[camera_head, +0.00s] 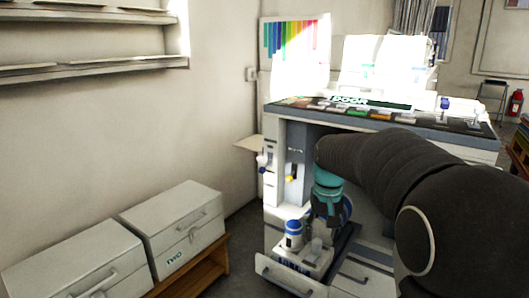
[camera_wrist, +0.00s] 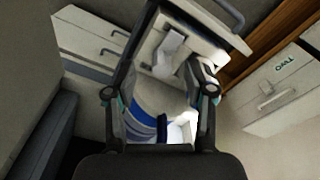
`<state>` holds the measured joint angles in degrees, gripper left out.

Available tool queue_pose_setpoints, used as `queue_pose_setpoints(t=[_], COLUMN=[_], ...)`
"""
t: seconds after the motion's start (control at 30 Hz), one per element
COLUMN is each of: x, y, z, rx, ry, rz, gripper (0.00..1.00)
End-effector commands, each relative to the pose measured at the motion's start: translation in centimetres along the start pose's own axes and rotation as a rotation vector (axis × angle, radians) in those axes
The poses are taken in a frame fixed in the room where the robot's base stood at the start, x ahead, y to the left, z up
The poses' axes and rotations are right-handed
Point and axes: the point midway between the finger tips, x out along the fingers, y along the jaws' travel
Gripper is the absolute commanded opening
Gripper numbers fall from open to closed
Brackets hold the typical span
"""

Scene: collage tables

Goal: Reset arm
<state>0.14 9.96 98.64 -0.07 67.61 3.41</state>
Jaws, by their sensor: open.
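My arm reaches in from the right of the head view, and my gripper (camera_head: 326,212) points down beside the white cabinet, over its pulled-out drawer. In the wrist view my gripper (camera_wrist: 160,88) has its two dark fingers spread wide, with nothing held between them. A white container with blue bands (camera_wrist: 146,118) shows below and between the fingers. Small white items (camera_wrist: 168,48) lie in the drawer beyond it. My arm hides part of the cabinet front.
The open drawer (camera_head: 280,276) holds a blue-topped white container (camera_head: 293,234). The cabinet's dark top (camera_head: 455,127) carries small items and a sign. Two white boxes (camera_head: 180,226) stand on a wooden stand (camera_head: 207,268) at left. Shelves (camera_head: 80,70) hang on the wall.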

Motion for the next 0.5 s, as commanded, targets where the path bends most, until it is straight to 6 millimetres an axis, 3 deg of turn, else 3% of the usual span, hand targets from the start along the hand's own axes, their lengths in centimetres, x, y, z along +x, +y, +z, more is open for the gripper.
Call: queue_pose_setpoints(t=[0.5], x=[-0.8], y=[1.0], z=[15.6], rx=[-0.055], ry=[0.184], rz=[-0.007], gripper=[0.54])
